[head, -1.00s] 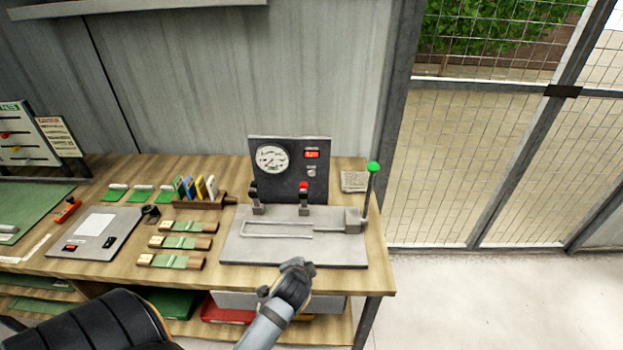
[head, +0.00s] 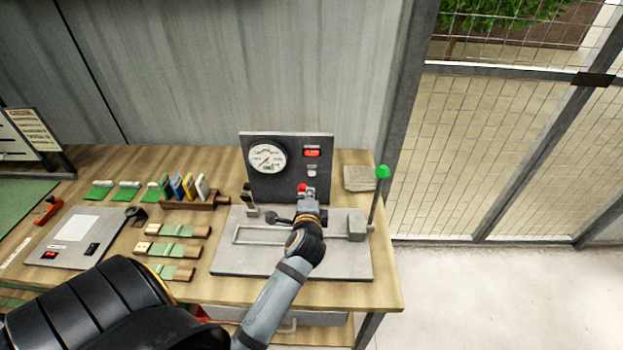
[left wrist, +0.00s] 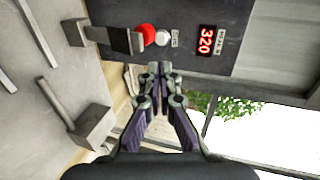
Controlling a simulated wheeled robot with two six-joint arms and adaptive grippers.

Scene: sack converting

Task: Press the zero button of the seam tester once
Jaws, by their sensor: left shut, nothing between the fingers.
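The seam tester has a grey base plate (head: 230,260) and an upright dark panel (head: 262,188) on the bench. The small pale round button (head: 312,171) sits on the panel under the red display; it also shows in the left wrist view (left wrist: 162,38), beside a small label and the red knob (left wrist: 146,35). My left gripper (head: 308,194) is over the base plate, in front of the panel and below the button. In the left wrist view its closed fingertips (left wrist: 160,68) point toward the panel, with nothing between them. They appear apart from the button. My right gripper is out of view.
A dial gauge (head: 266,158) is on the panel's left. A green-knobbed lever (head: 382,172) stands at the plate's right. The red-knobbed clamp (head: 302,188) is close to my left gripper. Green samples (head: 176,230) and a grey device (head: 75,240) lie left on the bench.

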